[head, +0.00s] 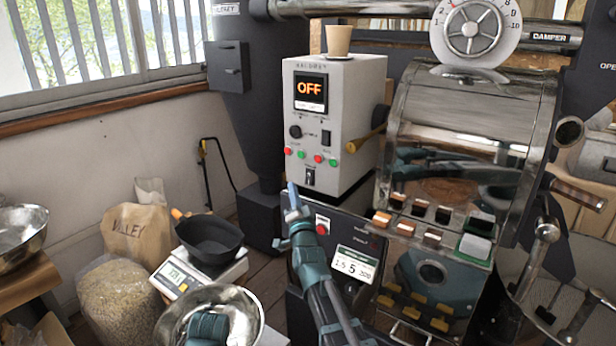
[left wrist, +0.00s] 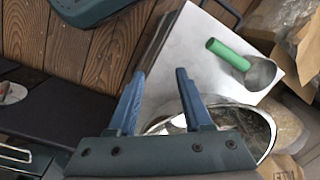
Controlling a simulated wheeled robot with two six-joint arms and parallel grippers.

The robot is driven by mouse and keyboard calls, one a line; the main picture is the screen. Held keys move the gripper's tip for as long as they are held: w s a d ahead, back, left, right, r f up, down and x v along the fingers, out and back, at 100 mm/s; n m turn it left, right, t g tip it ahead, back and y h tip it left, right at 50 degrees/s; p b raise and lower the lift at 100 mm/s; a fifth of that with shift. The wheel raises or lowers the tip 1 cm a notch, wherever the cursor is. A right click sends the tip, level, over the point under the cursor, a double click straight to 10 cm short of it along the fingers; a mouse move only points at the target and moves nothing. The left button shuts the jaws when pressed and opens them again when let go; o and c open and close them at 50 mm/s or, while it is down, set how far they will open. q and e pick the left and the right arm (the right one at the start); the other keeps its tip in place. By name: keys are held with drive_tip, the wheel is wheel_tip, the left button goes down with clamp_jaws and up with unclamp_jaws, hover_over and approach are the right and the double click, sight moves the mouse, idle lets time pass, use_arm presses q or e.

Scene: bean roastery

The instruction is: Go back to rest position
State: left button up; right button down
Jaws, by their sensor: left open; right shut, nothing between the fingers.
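My right gripper (head: 293,196) is shut and empty. It points upward in front of the roaster's dark lower panel, left of a red button (head: 322,228) and below the grey control box (head: 325,125), whose display reads OFF. I cannot tell whether it touches the panel. My left gripper (left wrist: 160,73) is open in the left wrist view, with nothing between its fingers. It is above the wooden floor and the edge of a white table (left wrist: 205,50). In the head view, a teal part of my left arm shows low, over a steel bowl (head: 247,306).
A scoop with a green handle (left wrist: 228,55) lies on the white table. A scale (head: 174,278) carries a dark pan (head: 209,240). Bean sacks (head: 112,290) stand at the left. The roaster drum (head: 460,140) and a row of small sample blocks (head: 432,236) are at the right.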

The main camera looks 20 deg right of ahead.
idle(0.4)
drive_tip(key=s+a+f+n+g+y+p, duration=0.2)
drive_tip(key=s+a+f+n+g+p, duration=0.2)
drive_tip(key=s+a+n+g+p, duration=0.25)
drive_tip(key=s+a+f+n+g+y+p, duration=0.25)
drive_tip(key=s+a+f+g+p, duration=0.2)
drive_tip(key=a+p, duration=0.35)
drive_tip(key=s+a+r+n+g+h+p, duration=0.1)
drive_tip(key=s+n+g+p, duration=0.5)
drive_tip(key=s, duration=1.7)
drive_tip(key=r+g+h+p, duration=0.1)
drive_tip(key=g+h, duration=0.1)
drive_tip(key=g, duration=0.2)
drive_tip(key=shift+a+n+g+h+p, duration=0.2)
drive_tip(key=shift+n+g+h+p, duration=0.1)
drive_tip(key=shift+g+h, duration=0.1)
